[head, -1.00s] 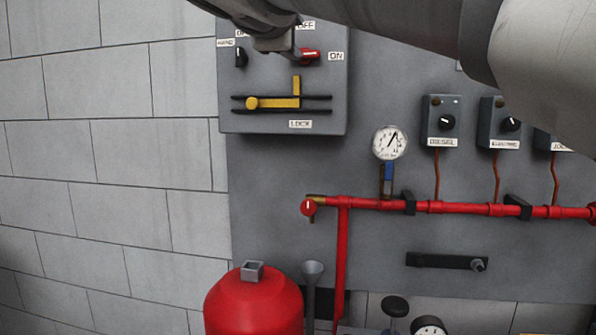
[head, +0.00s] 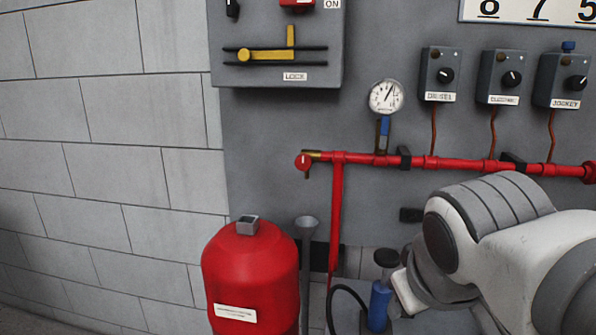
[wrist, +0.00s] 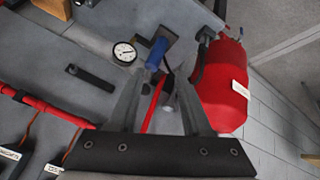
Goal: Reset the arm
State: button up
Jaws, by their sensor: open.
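My arm (head: 500,240), grey and white, is bent in the lower right of the head view, in front of the panel's lower part. My gripper (wrist: 160,78) shows in the wrist view with its two fingers apart and nothing between them that I can see held. Beyond the fingers is a blue cylinder (wrist: 156,53), apparently below the gripper; it also shows in the head view (head: 379,303). In the head view the gripper's fingers are mostly hidden by the arm.
A red tank (head: 250,275) stands left of the arm. A red pipe (head: 450,163) crosses the grey panel below a gauge (head: 386,97) and several knob boxes (head: 441,72). A switch box (head: 275,70) with a yellow slider hangs upper left. The tiled wall (head: 100,150) at left is clear.

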jog(key=s+a+f+m+g+y, duration=0.1)
jog(key=s+a+f+m+y, duration=0.15)
jog(key=s+f, duration=0.3)
notch_tip(320, 180, up, 18)
jog(key=w+p, duration=0.1)
jog(key=p, duration=1.7)
jog(key=shift+d+h, duration=0.4)
jog(key=shift+h, duration=0.05)
